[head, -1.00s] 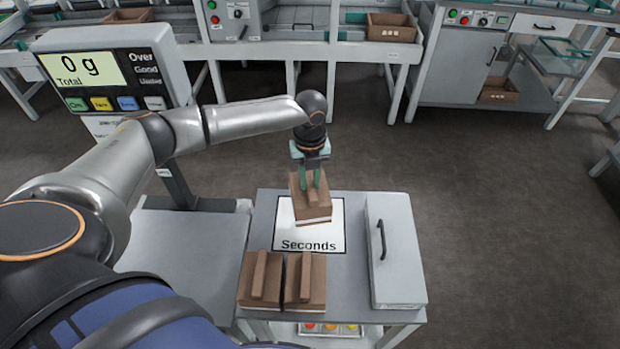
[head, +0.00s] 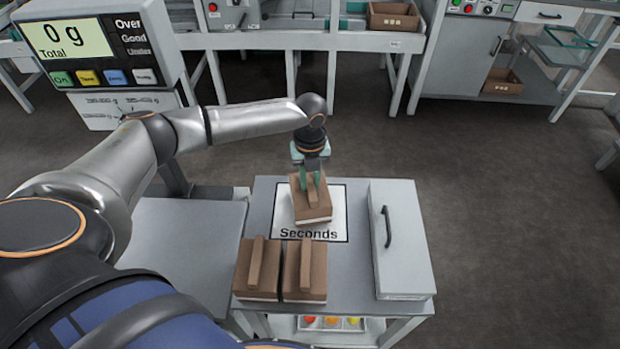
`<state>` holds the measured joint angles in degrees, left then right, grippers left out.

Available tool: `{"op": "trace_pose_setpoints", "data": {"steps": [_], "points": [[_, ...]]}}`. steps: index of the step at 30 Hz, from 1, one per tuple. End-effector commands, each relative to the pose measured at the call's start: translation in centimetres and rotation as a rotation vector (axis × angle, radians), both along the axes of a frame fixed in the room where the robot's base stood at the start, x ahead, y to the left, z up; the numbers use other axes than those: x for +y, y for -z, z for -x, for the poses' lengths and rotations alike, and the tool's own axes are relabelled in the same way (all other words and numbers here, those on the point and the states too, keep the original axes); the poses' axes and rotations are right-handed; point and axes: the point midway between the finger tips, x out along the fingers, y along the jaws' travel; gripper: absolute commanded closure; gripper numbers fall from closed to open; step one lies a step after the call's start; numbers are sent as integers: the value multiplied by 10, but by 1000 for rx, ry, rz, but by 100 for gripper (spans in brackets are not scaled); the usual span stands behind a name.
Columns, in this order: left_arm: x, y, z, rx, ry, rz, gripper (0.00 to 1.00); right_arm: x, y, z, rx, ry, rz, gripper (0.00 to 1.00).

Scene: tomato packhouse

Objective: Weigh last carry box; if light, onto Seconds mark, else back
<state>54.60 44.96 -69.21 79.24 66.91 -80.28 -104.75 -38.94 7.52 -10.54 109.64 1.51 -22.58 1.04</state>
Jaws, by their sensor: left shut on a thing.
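A brown carry box (head: 312,211) with a raised handle is over the white Seconds mark (head: 336,208). My left gripper (head: 311,184) is shut on its handle from above. The box looks very low over the mark; I cannot tell whether it touches. Two more brown carry boxes, a left one (head: 250,285) and a right one (head: 312,287), stand side by side at the table's near left. The scale display (head: 66,40) at the upper left reads 0 g Total. The grey scale platform (head: 185,240) is bare where it shows. My right gripper is not in view.
A grey lidded case (head: 403,250) with a dark handle lies on the table's right side. The table (head: 345,275) has free room between case and boxes. A tray (head: 350,325) with coloured items sits below. Benches with crates line the back.

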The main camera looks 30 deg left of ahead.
Motion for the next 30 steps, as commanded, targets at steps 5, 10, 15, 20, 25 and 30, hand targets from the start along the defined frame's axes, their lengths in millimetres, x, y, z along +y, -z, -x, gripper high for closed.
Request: {"op": "trace_pose_setpoints", "data": {"steps": [5,10,15,20,25,30], "points": [[0,-1,0,-1,0,1,100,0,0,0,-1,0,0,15],[0,-1,0,-1,0,1,100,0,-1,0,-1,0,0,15],[0,1,0,-1,0,1,100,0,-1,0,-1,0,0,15],[-1,3,0,0,0,1,100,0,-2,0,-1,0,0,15],[-1,5,0,0,-1,1,73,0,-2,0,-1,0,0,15],[0,5,0,0,0,1,54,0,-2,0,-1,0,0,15]]}}
